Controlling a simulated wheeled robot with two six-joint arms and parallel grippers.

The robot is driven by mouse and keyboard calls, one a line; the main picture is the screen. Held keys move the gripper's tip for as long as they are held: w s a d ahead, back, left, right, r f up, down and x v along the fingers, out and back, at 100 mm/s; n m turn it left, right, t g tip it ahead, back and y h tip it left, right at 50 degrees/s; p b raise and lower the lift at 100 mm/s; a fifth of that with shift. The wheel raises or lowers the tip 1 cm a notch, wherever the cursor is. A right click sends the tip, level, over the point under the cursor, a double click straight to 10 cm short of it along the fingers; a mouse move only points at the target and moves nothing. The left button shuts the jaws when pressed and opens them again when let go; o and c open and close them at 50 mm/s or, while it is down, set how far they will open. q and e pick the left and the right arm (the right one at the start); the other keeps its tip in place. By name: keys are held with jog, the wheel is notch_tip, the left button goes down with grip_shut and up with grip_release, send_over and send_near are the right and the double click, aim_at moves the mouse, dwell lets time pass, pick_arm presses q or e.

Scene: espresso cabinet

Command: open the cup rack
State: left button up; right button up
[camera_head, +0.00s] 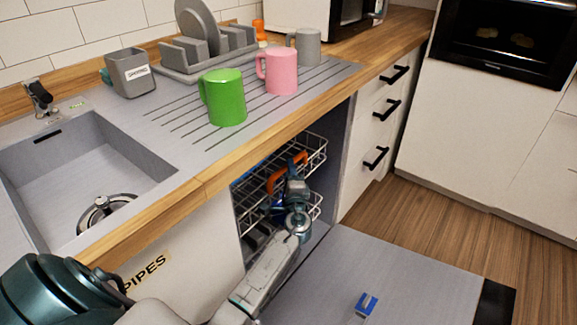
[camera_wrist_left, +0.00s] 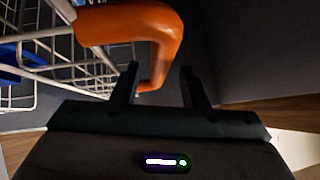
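The cup rack (camera_head: 312,150) is the white wire upper rack inside the open dishwasher under the counter. It has an orange handle (camera_head: 275,179) at its front. My left gripper (camera_head: 294,182) is at the rack's front, close to the handle. In the left wrist view, the orange handle (camera_wrist_left: 156,35) curves down, and its lower end shows between the two open fingertips (camera_wrist_left: 160,80). The fingers are apart, and I cannot tell whether they touch the handle. Part of the rack's front is hidden behind my gripper. My right gripper is not in view.
The dishwasher door (camera_head: 400,280) lies lowered, with a blue object (camera_head: 366,303) on it. A lower rack sits beneath. Green (camera_head: 226,98), pink (camera_head: 281,72) and grey (camera_head: 306,49) mugs stand on the counter above. Drawers (camera_head: 385,110) with black handles are to the right.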

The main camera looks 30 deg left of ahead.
pick_arm(q)
jog(key=shift+x, duration=1.4)
grip_shut()
jog(key=shift+d, duration=0.1)
